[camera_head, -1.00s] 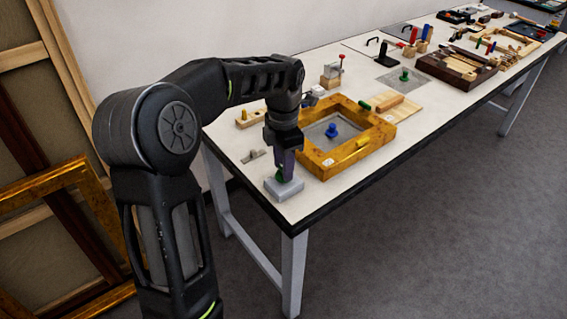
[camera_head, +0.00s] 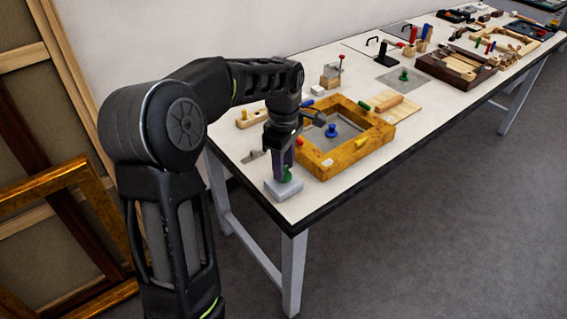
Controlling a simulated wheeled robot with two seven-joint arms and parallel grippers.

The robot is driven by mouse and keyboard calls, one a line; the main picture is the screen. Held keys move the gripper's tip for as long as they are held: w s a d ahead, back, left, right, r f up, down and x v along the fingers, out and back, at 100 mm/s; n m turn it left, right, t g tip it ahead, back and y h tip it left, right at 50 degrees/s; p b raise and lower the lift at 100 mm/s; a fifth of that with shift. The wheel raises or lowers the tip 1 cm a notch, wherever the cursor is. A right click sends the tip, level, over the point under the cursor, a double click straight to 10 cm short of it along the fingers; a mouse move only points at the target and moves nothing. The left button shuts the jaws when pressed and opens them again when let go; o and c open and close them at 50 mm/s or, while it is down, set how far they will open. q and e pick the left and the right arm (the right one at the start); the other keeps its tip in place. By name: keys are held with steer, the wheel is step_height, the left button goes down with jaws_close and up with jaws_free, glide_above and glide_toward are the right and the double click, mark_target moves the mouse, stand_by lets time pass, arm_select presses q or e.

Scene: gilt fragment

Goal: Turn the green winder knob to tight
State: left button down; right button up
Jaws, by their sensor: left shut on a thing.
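The green winder knob (camera_head: 288,175) sits on a light grey block (camera_head: 284,188) at the near left corner of the table. My left gripper (camera_head: 285,178) comes down from above and is shut on the knob, hiding part of it. The knob's marks for tight cannot be made out. My right gripper does not show.
A gilt wooden frame (camera_head: 352,158) lies just right of the block, with a blue knob (camera_head: 331,131) inside it. A small grey piece (camera_head: 252,156) and a wooden block (camera_head: 252,118) lie behind. The table edge is close in front. More tools fill the far table.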

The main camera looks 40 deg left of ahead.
arm_select(q)
steer(key=m, duration=0.4)
steer(key=shift+m, duration=0.3)
steer(key=m, duration=0.3)
steer(key=shift+m+p, duration=0.4)
steer(key=m, duration=1)
steer(key=shift+m+p, duration=0.4)
steer(key=m, duration=0.3)
steer(key=shift+m, duration=0.3)
steer(key=m, duration=0.3)
steer(key=shift+m+p, duration=0.3)
steer(key=m, duration=0.3)
steer(key=shift+m, duration=0.3)
steer(key=m+p, duration=0.1)
steer(key=m, duration=0.5)
steer(key=shift+r, duration=0.1)
steer(key=m+p, duration=0.1)
steer(key=m, duration=0.4)
steer(key=shift+m, duration=0.4)
steer(key=m+p, duration=0.2)
steer(key=m, duration=0.3)
steer(key=m+p, duration=0.2)
steer(key=m, duration=0.4)
